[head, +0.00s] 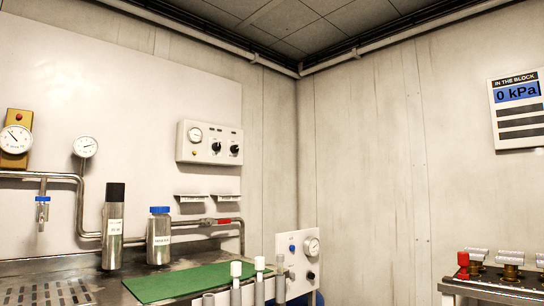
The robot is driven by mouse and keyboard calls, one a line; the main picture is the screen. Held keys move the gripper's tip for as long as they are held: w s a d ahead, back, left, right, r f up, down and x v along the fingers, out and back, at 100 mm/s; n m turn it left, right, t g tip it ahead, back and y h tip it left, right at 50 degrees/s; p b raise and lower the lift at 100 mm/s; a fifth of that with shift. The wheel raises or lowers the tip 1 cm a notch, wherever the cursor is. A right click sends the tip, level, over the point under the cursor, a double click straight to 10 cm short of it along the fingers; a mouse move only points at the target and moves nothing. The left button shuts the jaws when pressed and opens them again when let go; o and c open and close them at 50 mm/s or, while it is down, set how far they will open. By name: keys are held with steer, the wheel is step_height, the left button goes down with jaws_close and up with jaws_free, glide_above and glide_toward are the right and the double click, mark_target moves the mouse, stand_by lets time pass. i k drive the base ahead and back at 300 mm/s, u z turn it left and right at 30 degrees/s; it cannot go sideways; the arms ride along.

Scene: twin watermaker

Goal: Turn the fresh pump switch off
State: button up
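A white control box (209,143) with a small round gauge and two black rotary knobs is on the back wall. The left knob (216,146) and right knob (235,149) are both small. A second white panel (298,258) stands lower, right of the bench, with a gauge, a blue button and black knobs. The labels are too small to read, so I cannot tell which control is the fresh pump switch or how it is set. My gripper is not in view.
A metal bench (60,268) carries a green mat (180,281), a dark-topped cylinder (113,228) and a blue-capped bottle (158,238). White-topped grey posts (236,270) rise in front. A bench with a red valve (463,263) is at right.

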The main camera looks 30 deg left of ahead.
mark_target(233, 148)
steer(key=z, duration=0.05)
steer(key=i, duration=1.15)
steer(key=u, duration=1.1)
steer(key=i, duration=0.85)
steer(key=u, duration=0.85)
